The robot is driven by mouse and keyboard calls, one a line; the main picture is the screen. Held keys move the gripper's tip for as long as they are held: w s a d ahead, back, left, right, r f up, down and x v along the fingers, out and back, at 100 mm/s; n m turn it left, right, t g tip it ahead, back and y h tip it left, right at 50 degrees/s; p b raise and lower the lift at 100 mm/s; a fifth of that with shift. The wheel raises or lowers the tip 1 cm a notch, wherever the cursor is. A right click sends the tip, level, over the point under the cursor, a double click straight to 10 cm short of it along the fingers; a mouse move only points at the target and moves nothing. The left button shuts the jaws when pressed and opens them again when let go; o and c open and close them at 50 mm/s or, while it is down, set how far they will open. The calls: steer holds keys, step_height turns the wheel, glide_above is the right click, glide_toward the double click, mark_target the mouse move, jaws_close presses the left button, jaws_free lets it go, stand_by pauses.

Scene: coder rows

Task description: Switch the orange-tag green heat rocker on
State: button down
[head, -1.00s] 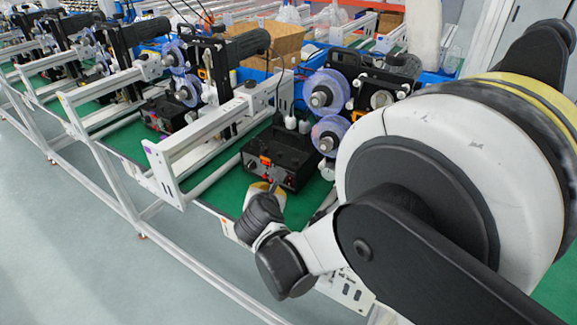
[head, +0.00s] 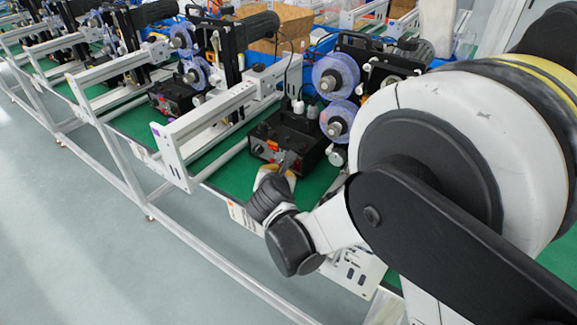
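A black control box (head: 304,127) stands on the green bench top in the middle of the head view. Small red-orange parts (head: 259,149) show on the left of its front panel. The green heat rocker and its orange tag cannot be made out at this size.
A similar black box (head: 172,98) stands on the bench to the left. White rails (head: 205,120) rise left of the nearer box, and reels (head: 336,76) stand to its right. The grey floor (head: 90,240) at the lower left is clear.

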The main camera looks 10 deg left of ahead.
stand_by(0.7)
steer(key=shift+w+d+f, duration=0.1)
steer(key=shift+w+d, duration=0.05)
steer(key=shift+w, duration=0.25)
steer(key=shift+w+d, duration=0.15)
steer(key=shift+w, duration=0.15)
stand_by(0.5)
steer(key=shift+s, duration=0.1)
steer(key=shift+s+a, duration=0.3)
steer(key=shift+s, duration=0.35)
steer(key=shift+s+a+r, duration=0.15)
steer(key=shift+s+a, duration=0.15)
steer(key=shift+s, duration=0.45)
steer(key=shift+s+a+r, duration=0.2)
steer(key=shift+s+a, duration=0.15)
steer(key=shift+s, duration=0.4)
steer(key=shift+s+a+r, duration=0.15)
steer(key=shift+s+a, duration=0.15)
steer(key=shift+s, duration=0.45)
